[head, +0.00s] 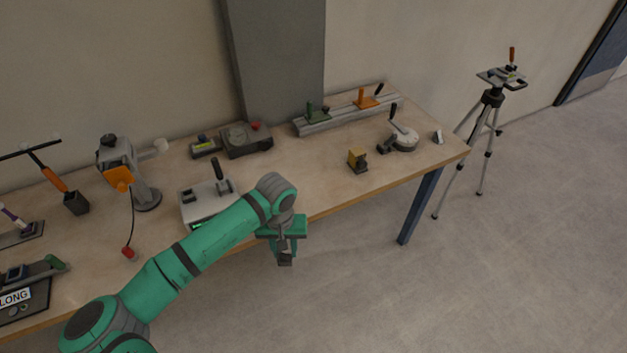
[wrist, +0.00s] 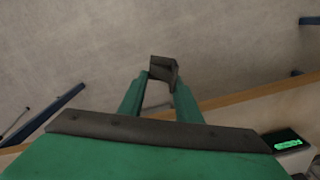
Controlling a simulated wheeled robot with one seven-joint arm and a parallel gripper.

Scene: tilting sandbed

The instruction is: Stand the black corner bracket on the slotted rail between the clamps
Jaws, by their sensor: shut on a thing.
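My gripper (head: 284,248) is in front of the table's front edge, over the floor. It is shut on the black corner bracket (head: 286,261), which sticks out below the fingers. In the wrist view the bracket (wrist: 163,69) sits at the tips of the two green fingers (wrist: 161,88), with one face turned to the camera. The slotted rail (head: 340,119) lies at the back right of the table, well away from my gripper. A green clamp (head: 316,113) is near its left end and an orange clamp (head: 367,99) is farther right. A bare stretch of rail shows between them.
A grey box with a black handle (head: 207,202) is beside my arm. A tripod (head: 490,100) stands right of the table (head: 310,180).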

